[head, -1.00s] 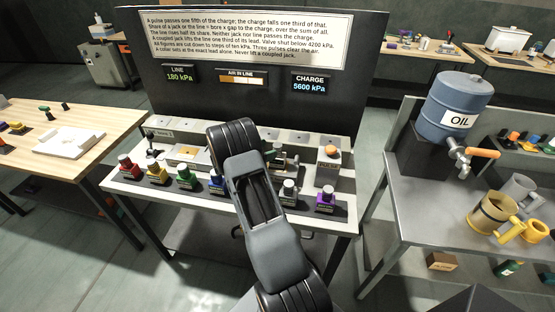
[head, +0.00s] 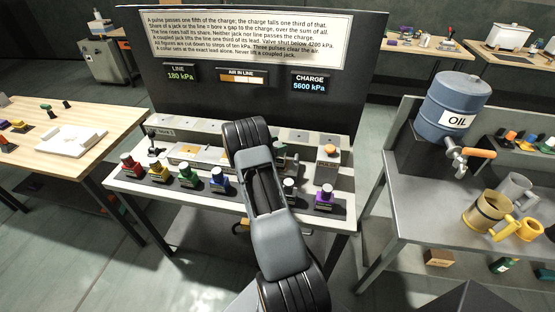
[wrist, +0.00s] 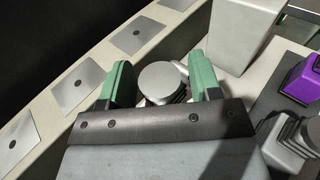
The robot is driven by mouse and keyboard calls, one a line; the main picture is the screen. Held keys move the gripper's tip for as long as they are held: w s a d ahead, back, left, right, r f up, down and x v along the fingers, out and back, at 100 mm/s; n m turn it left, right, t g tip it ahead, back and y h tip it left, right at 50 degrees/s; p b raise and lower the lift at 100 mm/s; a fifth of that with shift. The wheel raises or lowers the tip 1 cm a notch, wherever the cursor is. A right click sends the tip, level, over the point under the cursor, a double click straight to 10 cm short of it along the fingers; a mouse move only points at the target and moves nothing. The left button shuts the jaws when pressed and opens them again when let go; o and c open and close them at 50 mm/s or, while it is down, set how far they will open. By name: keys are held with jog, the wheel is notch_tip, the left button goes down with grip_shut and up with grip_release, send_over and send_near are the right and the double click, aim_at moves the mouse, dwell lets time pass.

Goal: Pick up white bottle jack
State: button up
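The white bottle jack (head: 289,191) stands upright in the front row of the bench, left of the purple jack (head: 324,197). Its pale body (wrist: 281,147) shows at the lower right of the wrist view, outside my fingers. My gripper (wrist: 160,68) is open, with green fingers on either side of a grey round-topped part (wrist: 162,82) with dark ribs below. I cannot tell what this part is or whether the fingers touch it. My gripper is behind the front row; my arm hides much of this area in the head view.
Red (head: 130,164), yellow (head: 158,170), green (head: 187,177) and blue (head: 219,180) jacks stand along the front. A grey block (wrist: 243,32) with an orange knob (head: 331,149) is close to my right finger. A dark panel (head: 260,110) rises behind the bench.

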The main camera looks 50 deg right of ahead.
grip_shut()
dwell(0.3)
jog(key=shift+r, duration=0.2)
